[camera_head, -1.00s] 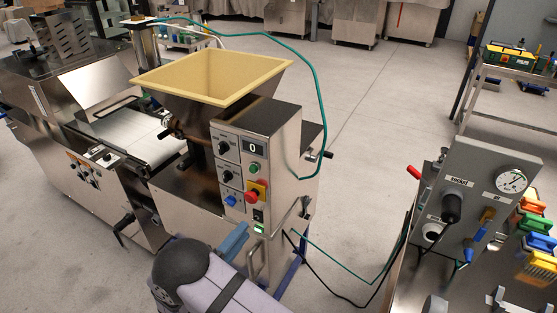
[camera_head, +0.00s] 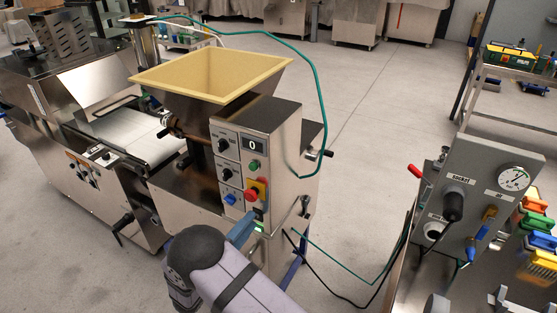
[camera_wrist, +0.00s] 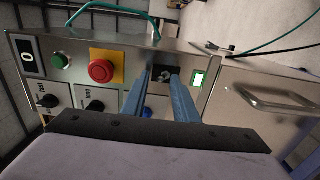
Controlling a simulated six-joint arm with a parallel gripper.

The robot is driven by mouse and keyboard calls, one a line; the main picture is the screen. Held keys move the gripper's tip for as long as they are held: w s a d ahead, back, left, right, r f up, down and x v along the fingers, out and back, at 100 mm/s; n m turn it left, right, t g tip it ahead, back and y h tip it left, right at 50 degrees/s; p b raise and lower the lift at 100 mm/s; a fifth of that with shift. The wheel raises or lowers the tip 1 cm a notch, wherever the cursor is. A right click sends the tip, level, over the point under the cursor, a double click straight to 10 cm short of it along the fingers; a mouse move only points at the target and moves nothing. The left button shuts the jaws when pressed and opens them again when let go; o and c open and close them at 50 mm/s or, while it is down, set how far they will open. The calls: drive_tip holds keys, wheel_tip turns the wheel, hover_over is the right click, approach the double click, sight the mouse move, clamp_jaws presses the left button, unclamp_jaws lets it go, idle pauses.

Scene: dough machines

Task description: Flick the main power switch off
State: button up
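The main power switch (camera_wrist: 162,74) is a small dark switch on a black plate at the lower end of the steel control panel (camera_head: 228,165). A lit green indicator (camera_wrist: 198,79) is beside it in the wrist view. My gripper (camera_wrist: 160,76) has two blue fingers, parted by a narrow gap, with the tips at the panel on either side of the switch. In the head view my gripper (camera_head: 250,217) reaches the panel's lower part and largely hides the switch. Whether a finger touches the switch, and the lever's exact position, I cannot tell.
A red button on a yellow plate (camera_wrist: 104,68) sits near the fingers. A green button (camera_wrist: 61,62), black knobs (camera_wrist: 95,105) and a "0" display (camera_head: 254,144) share the panel. A steel handle (camera_wrist: 262,98) juts out nearby. A grey gauge panel (camera_head: 484,185) stands right.

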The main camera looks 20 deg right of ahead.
drive_tip(key=shift+f, duration=0.2)
drive_tip(key=shift+f+b, duration=0.35)
drive_tip(key=shift+b, duration=0.2)
drive_tip(key=shift+f+b, duration=0.3)
drive_tip(key=shift+f, duration=0.05)
drive_tip(key=shift+f+b, duration=0.35)
drive_tip(key=shift+s+a+r, duration=0.25)
drive_tip(key=shift+r, duration=0.05)
drive_tip(key=shift+b+v, duration=0.4)
drive_tip(key=shift+v, duration=2.55)
